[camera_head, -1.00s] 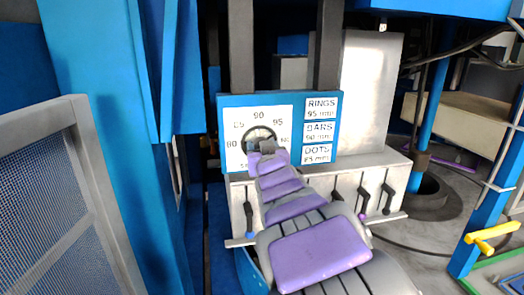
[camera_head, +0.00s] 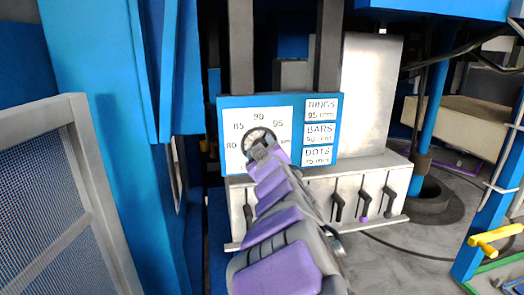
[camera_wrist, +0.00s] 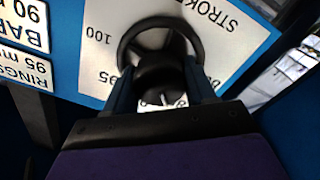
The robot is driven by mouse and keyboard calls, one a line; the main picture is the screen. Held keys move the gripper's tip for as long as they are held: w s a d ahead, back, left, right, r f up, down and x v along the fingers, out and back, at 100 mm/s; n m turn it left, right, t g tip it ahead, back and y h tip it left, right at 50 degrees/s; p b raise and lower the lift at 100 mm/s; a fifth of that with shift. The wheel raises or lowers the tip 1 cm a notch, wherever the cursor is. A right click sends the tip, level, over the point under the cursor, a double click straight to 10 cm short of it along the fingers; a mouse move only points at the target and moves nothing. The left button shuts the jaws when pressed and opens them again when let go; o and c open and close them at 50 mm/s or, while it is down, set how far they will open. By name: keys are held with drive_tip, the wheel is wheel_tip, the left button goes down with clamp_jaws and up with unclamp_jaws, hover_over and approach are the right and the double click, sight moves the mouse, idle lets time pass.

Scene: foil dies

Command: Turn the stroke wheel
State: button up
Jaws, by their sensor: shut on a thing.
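The stroke wheel (camera_head: 252,134) is a small dark handwheel on a white dial plate (camera_head: 285,112), mostly hidden behind my gripper in the head view. My gripper (camera_head: 260,150) reaches it from the front and below. In the wrist view, the wheel (camera_wrist: 187,28) shows its dark rim and a thick round hub. My gripper (camera_wrist: 163,80) has one finger on each side of the hub and is shut on it. The plate (camera_wrist: 215,25) reads STROKE, 100 and 95 here. The head view shows 80, 85, 90 and 95 around the wheel. The pointer's reading is unclear.
A blue panel carries RINGS, BARS and DOTS labels (camera_head: 320,130) right of the dial. Several dark levers (camera_head: 364,203) hang on the grey front below. A mesh guard (camera_head: 45,190) and blue post (camera_head: 120,140) stand left. A yellow handle (camera_head: 494,238) is at right.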

idle(0.4)
drive_tip(key=o, duration=0.7)
drive_tip(key=shift+a, duration=0.1)
drive_tip(key=o, duration=0.3)
drive_tip(key=shift+a, duration=0.15)
